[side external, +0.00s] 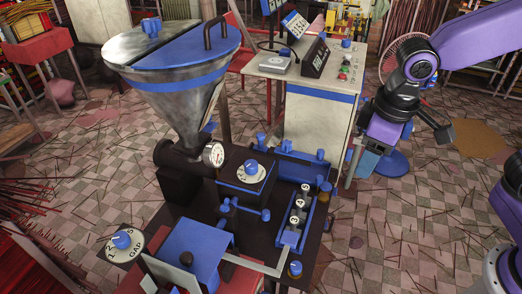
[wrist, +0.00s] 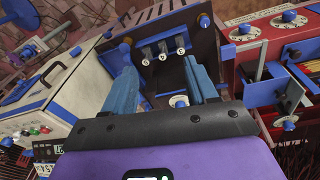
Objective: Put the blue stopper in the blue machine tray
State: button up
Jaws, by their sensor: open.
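My gripper (side external: 352,172) hangs at the right of the machine table in the side view, beside its edge and apart from it. In the wrist view its blue fingers (wrist: 162,82) are spread, with nothing visible between them. A blue tray-like trough (side external: 290,168) lies on the dark table behind the numbered switches. Several small blue pieces look alike, so I cannot tell surely which is the stopper. One is a blue-topped piece with an amber body (side external: 325,188) at the table's right edge; another is a blue knob-like piece (side external: 295,269) near the front corner.
A switch panel with several numbered levers (side external: 298,215) sits between the trough and the front. A metal hopper (side external: 175,90) with a blue lid rises at left. A white control cabinet (side external: 310,110) stands behind. The floor at right is littered with thin sticks.

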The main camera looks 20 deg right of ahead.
jog(key=w+a+m+t+h, duration=0.1)
jog(key=w+a+m, duration=0.25)
jog(key=w, duration=0.45)
jog(key=w+a+m, duration=0.3)
jog(key=w+a, duration=0.2)
jog(key=w, duration=0.4)
jog(key=m+t+h, duration=0.1)
jog(key=m, duration=0.5)
send_near(260, 136)
jog(key=x, duration=0.8)
jog(key=shift+w+d+f, duration=0.1)
jog(key=shift+f, duration=0.15)
grip_shut()
